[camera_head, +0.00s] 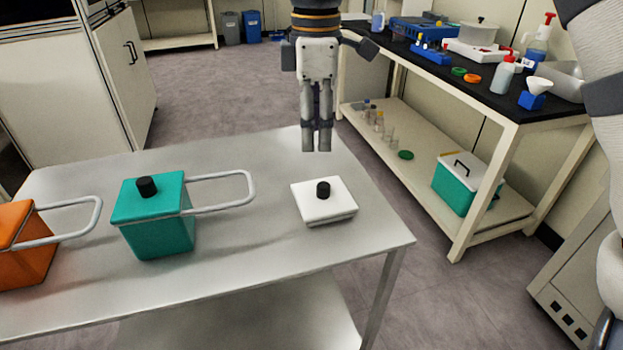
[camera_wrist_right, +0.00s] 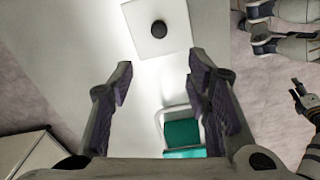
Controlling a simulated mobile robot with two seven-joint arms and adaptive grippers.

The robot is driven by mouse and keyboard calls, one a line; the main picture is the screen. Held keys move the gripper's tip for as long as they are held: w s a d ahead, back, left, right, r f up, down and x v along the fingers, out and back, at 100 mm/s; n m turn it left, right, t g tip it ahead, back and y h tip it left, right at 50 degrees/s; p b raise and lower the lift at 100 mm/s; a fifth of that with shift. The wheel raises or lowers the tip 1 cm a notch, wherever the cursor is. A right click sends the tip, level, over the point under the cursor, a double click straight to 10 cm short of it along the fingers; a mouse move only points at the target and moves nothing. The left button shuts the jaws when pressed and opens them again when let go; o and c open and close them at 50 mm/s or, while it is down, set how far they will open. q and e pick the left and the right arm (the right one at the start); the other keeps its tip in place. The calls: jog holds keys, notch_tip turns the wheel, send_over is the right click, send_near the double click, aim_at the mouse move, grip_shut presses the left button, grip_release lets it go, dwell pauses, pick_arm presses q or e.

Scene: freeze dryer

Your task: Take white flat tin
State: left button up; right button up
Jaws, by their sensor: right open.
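The white flat tin (camera_head: 324,203), a low square box with a black round knob on its lid, sits near the right end of the metal table. It also shows at the top of the right wrist view (camera_wrist_right: 150,42). My right gripper (camera_head: 317,148) hangs pointing down above the table's far edge, behind the tin and apart from it. In the wrist view its two fingers (camera_wrist_right: 158,75) are spread, with nothing between them. A small dark part at the right edge of the wrist view looks like my left gripper (camera_wrist_right: 298,97); its jaws are unclear.
A teal tin (camera_head: 158,225) with a wire handle stands left of the white tin, and an orange tin (camera_head: 25,250) is farther left. The metal table (camera_head: 255,240) is bare around the white tin. A cluttered black-topped bench (camera_head: 480,90) stands behind at right.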

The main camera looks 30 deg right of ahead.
aim_at(323, 185)
jog(key=f, duration=0.4)
jog(key=d+f, duration=0.1)
jog(key=f, duration=0.7)
jog(key=shift+s+d+b, duration=0.25)
jog(key=shift+s+b, duration=0.05)
jog(key=shift+s, duration=0.1)
grip_shut()
